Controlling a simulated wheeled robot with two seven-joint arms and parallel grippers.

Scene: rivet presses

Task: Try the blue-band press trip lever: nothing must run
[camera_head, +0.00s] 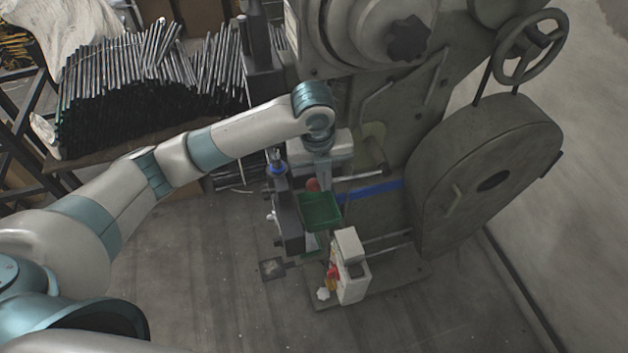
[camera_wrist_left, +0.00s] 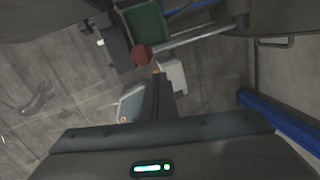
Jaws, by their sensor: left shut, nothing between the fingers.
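The press with the blue band (camera_head: 378,188) stands right of centre in the head view; the blue band also shows in the left wrist view (camera_wrist_left: 285,122). Its trip lever (camera_head: 362,177) is a pale rod ending in a red knob (camera_head: 313,184). In the left wrist view, the lever (camera_wrist_left: 195,38) runs leftward to the red knob (camera_wrist_left: 141,55). My left gripper (camera_wrist_left: 156,73) is shut and empty, its fingertips just beside the knob in that view; I cannot tell whether they touch. In the head view, its fingers are hard to make out. My right gripper is not in view.
A green tray (camera_head: 320,212) sits on the press front below the knob. A pale control box (camera_head: 350,272) with red and yellow parts stands below. A large flywheel guard (camera_head: 465,200) bulges right. Stacked metal rods (camera_head: 110,100) lie back left. Floor in front is clear.

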